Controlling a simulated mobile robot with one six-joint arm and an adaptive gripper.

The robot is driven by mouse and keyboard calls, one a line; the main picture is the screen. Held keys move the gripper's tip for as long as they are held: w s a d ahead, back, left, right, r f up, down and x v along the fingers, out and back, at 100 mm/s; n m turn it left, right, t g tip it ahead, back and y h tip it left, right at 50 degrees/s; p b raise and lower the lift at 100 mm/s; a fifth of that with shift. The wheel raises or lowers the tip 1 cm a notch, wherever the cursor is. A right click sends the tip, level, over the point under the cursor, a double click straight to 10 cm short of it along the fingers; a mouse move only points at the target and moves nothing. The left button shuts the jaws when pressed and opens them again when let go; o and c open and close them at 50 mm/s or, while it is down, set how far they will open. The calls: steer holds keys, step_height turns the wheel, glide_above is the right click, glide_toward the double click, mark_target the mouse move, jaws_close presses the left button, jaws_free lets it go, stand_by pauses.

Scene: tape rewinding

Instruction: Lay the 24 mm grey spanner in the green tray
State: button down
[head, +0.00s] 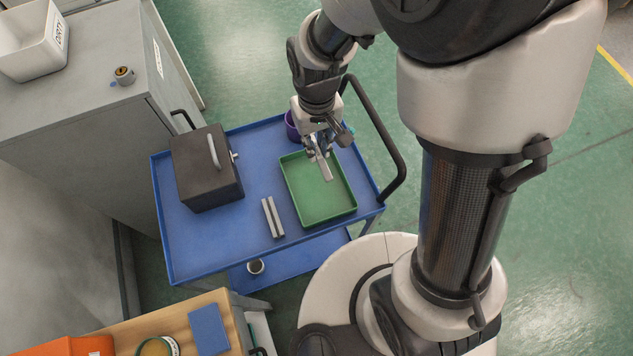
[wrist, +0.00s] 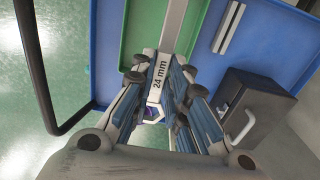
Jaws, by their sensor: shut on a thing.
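The grey spanner (wrist: 162,72), marked "24 mm", is between my gripper's fingers in the wrist view. It also shows in the head view (head: 325,170), over the green tray. My gripper (head: 318,152) is shut on the spanner above the far part of the tray. The green tray (head: 322,212) lies on the blue trolley and looks empty. It also shows in the wrist view (wrist: 138,30). The spanner's ring end shows behind the fingers, and its far end runs out of the wrist view. I cannot tell whether the spanner touches the tray.
The blue trolley (head: 215,245) also bears a black box with a handle (head: 205,170), a grey slotted bar (head: 272,217) left of the tray, and a purple cup (head: 292,125) behind my gripper. The trolley's black handle (head: 395,150) rises at the right.

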mark_target(317, 187)
step_height(317, 187, down, 20)
steer(key=b, duration=0.6)
steer(key=shift+d+r, duration=0.1)
steer(key=shift+r, duration=0.1)
steer(key=c, duration=2)
jaws_free()
steer(key=shift+f, duration=0.25)
steer(key=o, duration=0.4)
steer(key=shift+o, duration=0.2)
steer(key=shift+r, duration=0.1)
